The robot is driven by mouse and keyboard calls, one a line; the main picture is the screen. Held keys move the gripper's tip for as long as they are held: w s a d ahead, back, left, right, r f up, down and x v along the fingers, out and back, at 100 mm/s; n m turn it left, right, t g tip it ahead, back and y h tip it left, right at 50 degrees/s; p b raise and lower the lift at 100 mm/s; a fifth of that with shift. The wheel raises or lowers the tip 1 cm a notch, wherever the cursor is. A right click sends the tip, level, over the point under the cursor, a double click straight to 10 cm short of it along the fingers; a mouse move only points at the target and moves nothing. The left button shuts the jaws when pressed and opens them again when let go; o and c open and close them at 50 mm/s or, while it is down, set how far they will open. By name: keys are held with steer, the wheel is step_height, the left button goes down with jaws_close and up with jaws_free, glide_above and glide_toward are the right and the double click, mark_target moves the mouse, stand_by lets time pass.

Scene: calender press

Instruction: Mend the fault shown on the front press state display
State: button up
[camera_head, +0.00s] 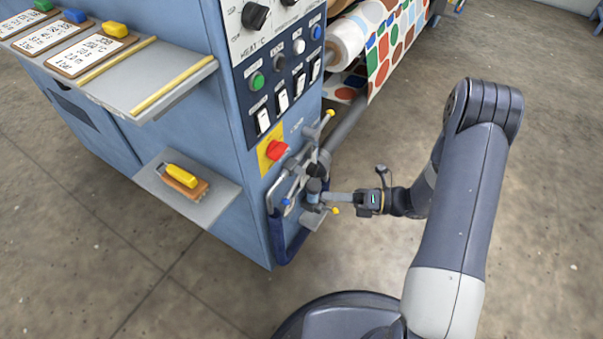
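The blue press cabinet (215,140) fills the left and middle. Its control panel (268,90) has black knobs (254,15), a green button (257,81), white rocker switches (263,121) and a red switch on a yellow plate (277,151). No state display is readable in this view. My gripper (318,197) reaches in from the right to a metal fitting with a dark post (314,171) on the cabinet's corner. Its fingertips overlap the fitting; I cannot tell whether they are open or closed on it. Yellow-tipped levers (329,113) stand beside it.
A blue looped hose or bar (283,252) is below the fitting. A small shelf (212,205) holds a yellow-handled tool (183,176). An upper shelf (150,82) carries clipboards (92,54) and rods. Patterned cloth (395,45) hangs behind. The floor at right is clear.

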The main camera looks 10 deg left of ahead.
mark_target(292, 188)
steer(key=shift+m+t, duration=0.3)
steer(key=shift+m, duration=0.1)
steer(key=a, duration=0.3)
steer(key=a+b, duration=0.1)
steer(key=a, duration=0.3)
steer(key=a+b, duration=0.1)
steer(key=a, duration=0.2)
steer(key=shift+w+a+f, duration=0.2)
steer(key=shift+w+a, duration=0.05)
steer(key=shift+w, duration=0.1)
steer(key=shift+c, duration=0.4)
jaws_close()
